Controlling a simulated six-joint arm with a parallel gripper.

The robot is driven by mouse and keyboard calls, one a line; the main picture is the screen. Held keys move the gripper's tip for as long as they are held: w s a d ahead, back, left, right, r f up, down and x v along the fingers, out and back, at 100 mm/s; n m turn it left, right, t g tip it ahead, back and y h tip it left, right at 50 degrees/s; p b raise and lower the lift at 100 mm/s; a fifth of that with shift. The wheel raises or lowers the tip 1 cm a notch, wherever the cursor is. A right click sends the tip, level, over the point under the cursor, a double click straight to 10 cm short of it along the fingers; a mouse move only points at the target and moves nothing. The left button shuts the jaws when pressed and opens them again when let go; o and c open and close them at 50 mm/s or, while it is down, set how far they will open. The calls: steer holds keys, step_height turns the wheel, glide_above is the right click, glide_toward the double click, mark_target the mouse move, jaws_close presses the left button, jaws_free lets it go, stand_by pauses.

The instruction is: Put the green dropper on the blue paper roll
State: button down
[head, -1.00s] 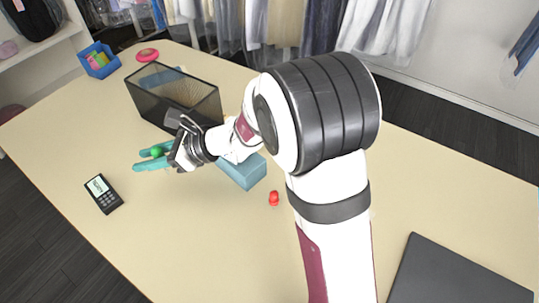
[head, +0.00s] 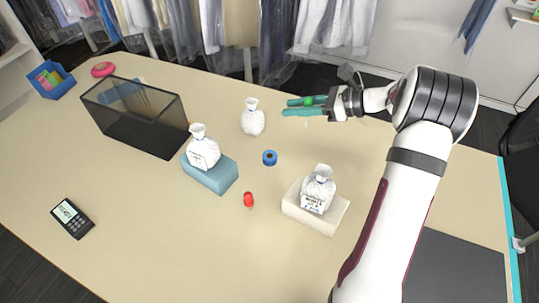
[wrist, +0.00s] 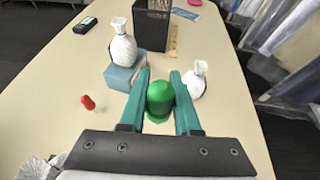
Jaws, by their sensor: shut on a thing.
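The green dropper (head: 311,100) is between the teal fingers of my gripper (head: 296,106), which is shut on it. In the wrist view the dropper's rounded green top (wrist: 160,97) shows between the two fingers (wrist: 160,80). My gripper is at the back right, apart from the blue paper roll. The blue paper roll (head: 270,157) stands upright on the table in the middle, in front and to the left of my gripper in the head view. I cannot make out the roll in the wrist view.
A white vase (head: 253,118) stands behind the roll. Other vases stand on a blue block (head: 213,178) to the left and a cream block (head: 314,212) to the right. A red dropper (head: 248,200) is in front. A black mesh bin (head: 135,125) is farther left.

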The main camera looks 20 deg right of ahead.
steer(key=shift+s+d, duration=0.35)
steer(key=shift+d, duration=0.55)
step_height(320, 180, down, 4)
glide_above(270, 158)
steer(key=w+a, duration=0.2)
steer(key=w, duration=0.1)
step_height(270, 158, down, 8)
step_height(270, 158, down, 4)
steer(key=shift+s+f, duration=0.1)
steer(key=shift+f, duration=0.15)
steer(key=c, duration=0.6)
jaws_free()
